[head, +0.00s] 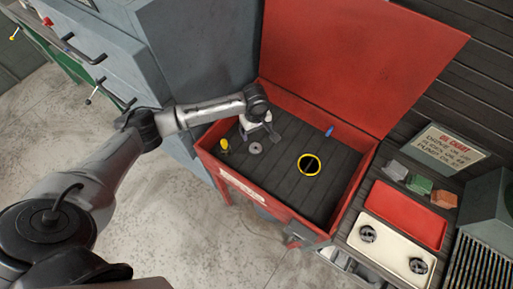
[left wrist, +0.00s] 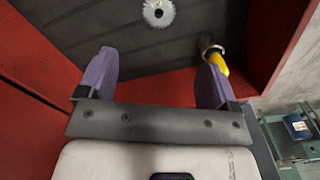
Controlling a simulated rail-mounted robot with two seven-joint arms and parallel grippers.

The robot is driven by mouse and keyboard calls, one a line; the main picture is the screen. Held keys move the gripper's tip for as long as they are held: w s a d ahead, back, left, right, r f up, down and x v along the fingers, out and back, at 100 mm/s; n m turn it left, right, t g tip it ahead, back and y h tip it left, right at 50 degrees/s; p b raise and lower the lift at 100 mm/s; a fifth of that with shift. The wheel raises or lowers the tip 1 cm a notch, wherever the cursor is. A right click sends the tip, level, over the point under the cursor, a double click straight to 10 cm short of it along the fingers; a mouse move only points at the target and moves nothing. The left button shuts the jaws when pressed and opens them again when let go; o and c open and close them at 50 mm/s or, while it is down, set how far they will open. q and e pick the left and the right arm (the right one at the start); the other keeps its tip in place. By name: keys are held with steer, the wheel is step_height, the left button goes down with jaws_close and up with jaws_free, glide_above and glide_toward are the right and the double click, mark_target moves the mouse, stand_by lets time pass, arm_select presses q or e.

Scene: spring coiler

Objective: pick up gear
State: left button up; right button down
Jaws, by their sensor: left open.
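A small grey toothed gear (head: 255,148) with a central hole lies flat on the dark slatted floor of the open red box (head: 232,182). In the left wrist view the gear (left wrist: 158,13) shows at the top edge, centred between the fingers and beyond them. My left gripper (head: 259,132) is inside the box area, just behind the gear in the head view. In the left wrist view its two purple fingers (left wrist: 156,78) are spread apart with nothing between them. My right gripper is not in view.
A yellow-handled item (head: 224,146) stands left of the gear; it shows close by the right finger in the left wrist view (left wrist: 218,62). A yellow ring (head: 309,164) and a blue item (head: 329,131) lie to the right. The raised red lid (head: 360,60) stands behind. A cream tray (head: 393,247) holds two dark round parts.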

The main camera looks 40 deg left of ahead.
arm_select(q)
steer(key=b, duration=0.1)
glide_above(256, 147)
steer(key=f, duration=0.5)
steer(key=s+f, duration=0.1)
steer(key=f, duration=0.2)
steer(key=shift+d, duration=0.4)
steer(key=shift+w+f+b, duration=0.1)
steer(key=shift+f+b, duration=0.65)
steer(key=shift+f, duration=2.1)
steer(key=c, duration=1.1)
steer(key=shift+c, duration=0.2)
